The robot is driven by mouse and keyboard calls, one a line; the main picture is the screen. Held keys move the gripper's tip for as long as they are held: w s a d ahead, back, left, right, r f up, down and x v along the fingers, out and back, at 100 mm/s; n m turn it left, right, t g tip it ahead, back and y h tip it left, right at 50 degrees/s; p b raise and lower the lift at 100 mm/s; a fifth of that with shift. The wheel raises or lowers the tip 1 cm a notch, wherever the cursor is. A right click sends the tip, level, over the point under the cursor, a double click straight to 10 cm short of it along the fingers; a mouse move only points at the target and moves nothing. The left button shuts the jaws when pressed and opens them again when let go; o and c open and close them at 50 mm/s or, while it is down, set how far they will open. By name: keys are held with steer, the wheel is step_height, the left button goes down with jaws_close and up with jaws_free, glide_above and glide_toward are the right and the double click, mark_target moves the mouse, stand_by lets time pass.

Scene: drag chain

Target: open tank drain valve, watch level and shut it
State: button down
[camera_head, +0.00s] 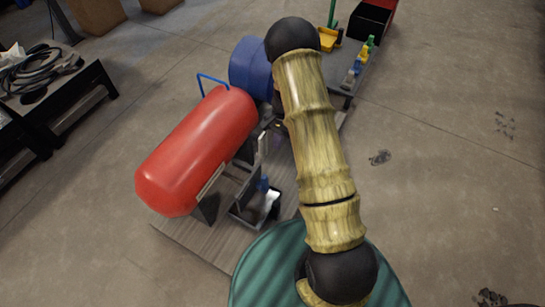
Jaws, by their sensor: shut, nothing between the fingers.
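A red horizontal tank (197,150) lies on a wooden-topped stand (190,238) left of my arm. A thin blue bent bar (212,77) rises at its far end. A blue rounded drum or tank (247,66) is behind it, partly covered by my arm. No level reading can be made out. My arm crosses the middle, and its far end and gripper are hidden behind it.
A dark bench (60,90) with coiled cables (42,68) stands at the left. Small yellow, green and blue items sit on a grey table (345,83) at the back, near a black and red bin (372,18).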

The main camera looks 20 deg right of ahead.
mark_target(262, 182)
steer(key=s+a+f+b, duration=0.4)
steer(key=f+b, duration=0.2)
steer(key=f, duration=0.3)
steer(key=shift+s+a+b, duration=0.25)
steer(key=shift+b, duration=0.05)
